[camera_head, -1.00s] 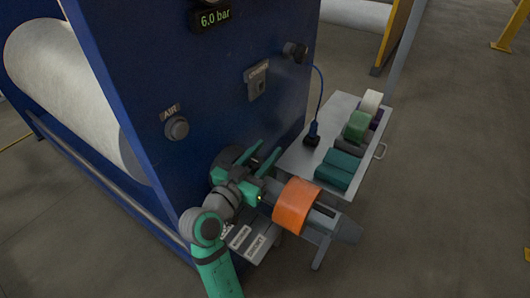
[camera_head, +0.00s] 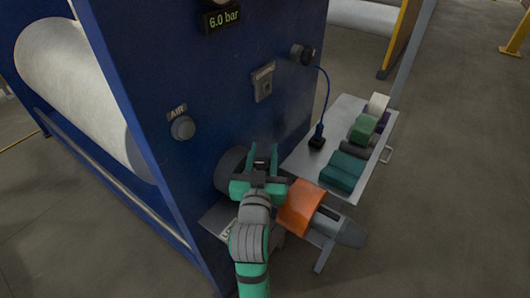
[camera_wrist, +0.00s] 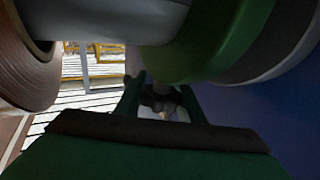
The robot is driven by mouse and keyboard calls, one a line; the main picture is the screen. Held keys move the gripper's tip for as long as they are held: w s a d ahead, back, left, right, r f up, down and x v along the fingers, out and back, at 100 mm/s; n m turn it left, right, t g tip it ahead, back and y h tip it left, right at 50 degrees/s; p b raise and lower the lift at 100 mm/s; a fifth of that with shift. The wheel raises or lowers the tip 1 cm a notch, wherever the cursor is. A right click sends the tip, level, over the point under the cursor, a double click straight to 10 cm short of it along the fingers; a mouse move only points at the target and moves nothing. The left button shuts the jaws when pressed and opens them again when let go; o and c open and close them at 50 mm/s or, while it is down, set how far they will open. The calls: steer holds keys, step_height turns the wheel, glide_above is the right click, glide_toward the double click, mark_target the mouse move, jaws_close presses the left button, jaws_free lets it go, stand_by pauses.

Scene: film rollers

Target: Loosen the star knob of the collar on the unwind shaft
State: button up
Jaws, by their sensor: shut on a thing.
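The unwind shaft (camera_head: 342,231) sticks out of the blue machine panel and carries an orange roll (camera_head: 302,206). The roll shows at the left in the wrist view (camera_wrist: 28,62), the pale shaft (camera_wrist: 115,20) at the top. A green collar (camera_wrist: 205,45) sits around the shaft; my arm hides it in the head view. My gripper (camera_head: 263,154) is at the shaft between roll and panel, fingers pointing toward the panel. In the wrist view, its fingers (camera_wrist: 160,95) are closed on the dark star knob (camera_wrist: 163,103) below the collar. The knob is small and shadowed.
A grey side tray (camera_head: 350,108) right of the shaft holds several coloured rolls (camera_head: 343,171) and a black device (camera_head: 317,143) on a blue cable. The AIR knob (camera_head: 183,128) and a pressure display (camera_head: 221,18) are on the panel.

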steer(key=shift+y, duration=0.3)
steer(key=o, duration=1)
steer(key=shift+o, duration=0.2)
steer(key=shift+a, duration=0.1)
